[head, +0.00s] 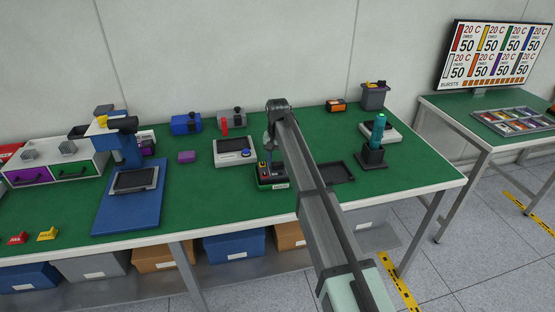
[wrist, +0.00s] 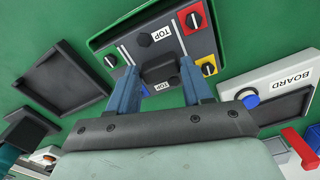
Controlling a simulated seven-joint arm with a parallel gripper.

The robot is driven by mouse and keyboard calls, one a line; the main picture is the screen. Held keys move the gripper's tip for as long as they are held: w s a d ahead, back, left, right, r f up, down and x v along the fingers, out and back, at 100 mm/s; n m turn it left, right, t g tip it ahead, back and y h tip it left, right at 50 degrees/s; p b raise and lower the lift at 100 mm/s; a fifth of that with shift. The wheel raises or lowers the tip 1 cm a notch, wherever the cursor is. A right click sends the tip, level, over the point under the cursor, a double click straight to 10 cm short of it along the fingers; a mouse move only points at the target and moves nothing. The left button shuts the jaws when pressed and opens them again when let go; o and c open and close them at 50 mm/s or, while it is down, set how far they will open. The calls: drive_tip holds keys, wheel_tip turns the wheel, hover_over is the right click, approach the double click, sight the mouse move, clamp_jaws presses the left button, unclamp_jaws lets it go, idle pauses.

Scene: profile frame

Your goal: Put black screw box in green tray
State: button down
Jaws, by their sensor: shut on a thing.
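My gripper (wrist: 159,67) is shut on the black screw box (wrist: 157,75), a small black block with a raised knob, seen between the blue fingers in the wrist view. The green tray (wrist: 97,43) lies beneath it with its dark green rim around the fingers. Whether the held box touches the tray floor, I cannot tell. In the head view the green tray (head: 273,186) is at mid-bench, partly hidden by my arm.
An empty black tray (wrist: 60,78) lies left of the green tray in the wrist view. A white BOARD device (wrist: 285,75) is to the right. In the head view a blue stand (head: 130,190) is at left and a black holder with a teal bottle (head: 378,132) at right.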

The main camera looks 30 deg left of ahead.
sight(278, 163)
drive_tip(key=shift+c, duration=2.4)
unclamp_jaws()
wheel_tip(278, 163, up, 12)
drive_tip(key=shift+r, duration=0.15)
drive_tip(key=shift+d, duration=0.1)
